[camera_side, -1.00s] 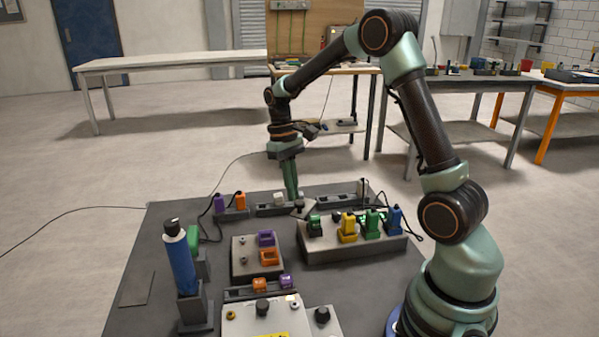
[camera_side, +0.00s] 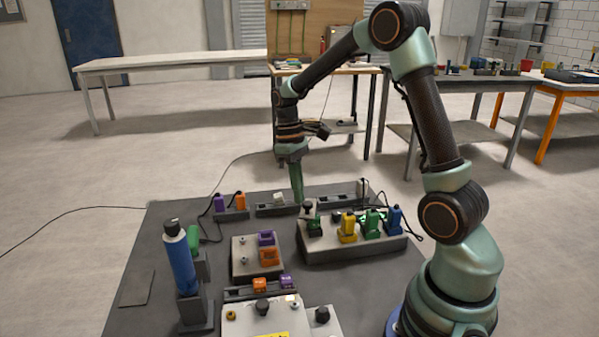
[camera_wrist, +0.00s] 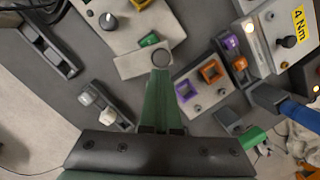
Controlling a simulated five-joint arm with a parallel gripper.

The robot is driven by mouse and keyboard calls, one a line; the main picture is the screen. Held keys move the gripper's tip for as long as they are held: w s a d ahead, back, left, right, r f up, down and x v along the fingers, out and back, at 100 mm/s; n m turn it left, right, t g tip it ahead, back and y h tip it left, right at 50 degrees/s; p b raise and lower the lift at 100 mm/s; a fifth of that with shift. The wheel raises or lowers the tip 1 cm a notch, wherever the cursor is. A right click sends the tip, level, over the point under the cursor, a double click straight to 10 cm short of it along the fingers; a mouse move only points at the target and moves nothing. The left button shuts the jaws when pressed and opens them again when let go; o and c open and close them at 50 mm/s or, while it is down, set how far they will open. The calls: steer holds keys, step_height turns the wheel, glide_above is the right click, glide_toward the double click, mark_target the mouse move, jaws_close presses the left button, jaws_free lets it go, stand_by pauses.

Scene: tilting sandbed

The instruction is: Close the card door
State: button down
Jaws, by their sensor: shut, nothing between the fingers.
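The card door appears to be the pale flat plate (camera_wrist: 134,66) at the end of a light grey box (camera_wrist: 168,32) in the wrist view. A round dark knob (camera_wrist: 162,57) sits on the plate, and a green block (camera_wrist: 149,40) lies just behind it. In the side view the knob (camera_side: 308,206) stands at the box's left end. My gripper (camera_side: 299,203) is shut and empty, pointing down just left of the knob. In the wrist view my gripper (camera_wrist: 161,72) ends right at the knob; whether they touch I cannot tell. How far the door stands open is unclear.
The box (camera_side: 345,250) carries yellow, green and blue plugs. A smaller box (camera_side: 243,262) with purple and orange sockets stands to its left. A blue cylinder (camera_side: 181,262) stands upright at the front left. Low dark holders line the back edge of the mat.

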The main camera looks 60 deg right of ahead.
mark_target(313, 213)
steer(key=shift+s+d, duration=0.1)
steer(key=shift+s, duration=0.5)
steer(key=shift+w, duration=0.1)
stand_by(0.5)
steer(key=w+r, duration=0.7)
steer(key=r, duration=0.2)
steer(key=shift+w+a+r, duration=0.15)
steer(key=shift+a+r, duration=0.15)
steer(key=shift+a, duration=0.15)
steer(key=c, duration=0.8)
jaws_free()
steer(key=shift+r, duration=0.45)
steer(key=shift+o, duration=0.8)
steer(key=s+d+r+m+t, duration=0.1)
steer(key=s+t, duration=0.1)
steer(key=s, duration=0.7)
steer(key=shift+d+m+h, duration=0.25)
steer(key=shift+m+h, duration=0.05)
steer(key=shift+h, duration=0.1)
steer(key=f, duration=0.8)
steer(key=s+f, duration=0.1)
steer(key=f, duration=0.3)
steer(key=shift+f, duration=0.2)
